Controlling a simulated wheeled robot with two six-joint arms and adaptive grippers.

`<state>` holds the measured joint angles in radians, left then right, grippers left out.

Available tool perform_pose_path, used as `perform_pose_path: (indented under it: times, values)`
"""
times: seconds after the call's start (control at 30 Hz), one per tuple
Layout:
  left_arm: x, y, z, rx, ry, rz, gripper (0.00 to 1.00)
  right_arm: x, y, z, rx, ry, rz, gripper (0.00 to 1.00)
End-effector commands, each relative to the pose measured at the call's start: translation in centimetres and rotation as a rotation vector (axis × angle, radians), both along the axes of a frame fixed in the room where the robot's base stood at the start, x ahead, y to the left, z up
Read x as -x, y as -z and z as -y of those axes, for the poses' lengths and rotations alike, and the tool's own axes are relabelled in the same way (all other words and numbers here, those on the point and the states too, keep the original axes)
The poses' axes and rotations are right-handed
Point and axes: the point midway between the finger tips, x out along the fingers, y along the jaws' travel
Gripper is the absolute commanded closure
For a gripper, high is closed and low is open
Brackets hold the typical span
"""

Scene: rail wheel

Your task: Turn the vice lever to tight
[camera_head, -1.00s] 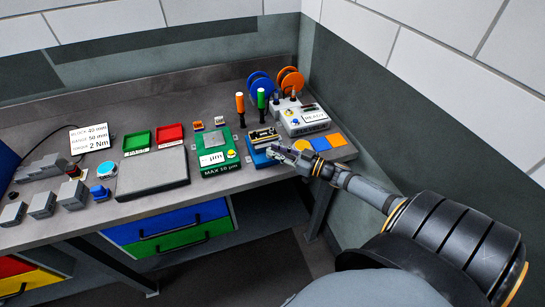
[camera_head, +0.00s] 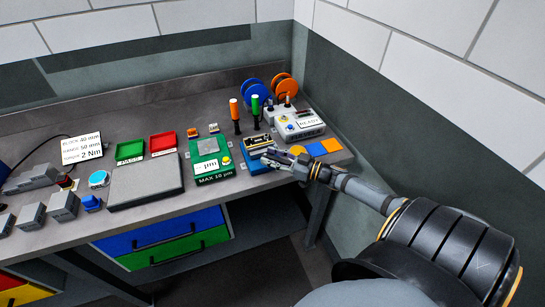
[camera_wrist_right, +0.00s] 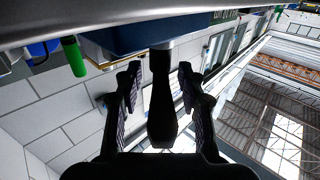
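The small vice with a blue base (camera_head: 256,164) and a dark top (camera_head: 258,141) stands near the bench's front edge, right of the green gauge. My right gripper (camera_head: 272,158) is at the vice's front right and covers part of it. In the right wrist view the vice's dark blue underside (camera_wrist_right: 125,38) is overhead, and a black lever (camera_wrist_right: 162,95) runs between the two fingers of my right gripper (camera_wrist_right: 158,80). The fingers are open, with a gap on each side of the lever. My left gripper is in neither view.
A green gauge (camera_head: 213,175) stands left of the vice. Orange- and green-handled tools (camera_head: 235,110) stand behind it. A grey plate (camera_head: 145,182) lies left.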

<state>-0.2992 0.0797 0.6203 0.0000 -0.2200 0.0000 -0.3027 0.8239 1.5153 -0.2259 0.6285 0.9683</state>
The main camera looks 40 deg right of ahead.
Motion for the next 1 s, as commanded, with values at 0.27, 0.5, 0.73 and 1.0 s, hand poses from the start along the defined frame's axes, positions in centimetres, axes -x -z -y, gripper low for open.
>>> perform_pose_path:
  times: [0.27, 0.5, 0.73, 1.0]
  values:
    - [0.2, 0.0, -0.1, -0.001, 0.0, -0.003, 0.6, 2.0, 0.1, 1.0, 0.003, -0.004, -0.005, 0.6]
    - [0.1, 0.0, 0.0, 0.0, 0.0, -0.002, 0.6, 6.4, 0.3, 3.3, 0.004, -0.006, -0.01, 0.6]
    - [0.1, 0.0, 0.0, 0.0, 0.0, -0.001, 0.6, 9.6, 0.2, 5.1, 0.003, -0.006, -0.006, 0.6]
    - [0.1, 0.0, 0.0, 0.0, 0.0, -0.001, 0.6, 10.6, 0.0, 5.7, 0.0, -0.001, 0.0, 0.6]
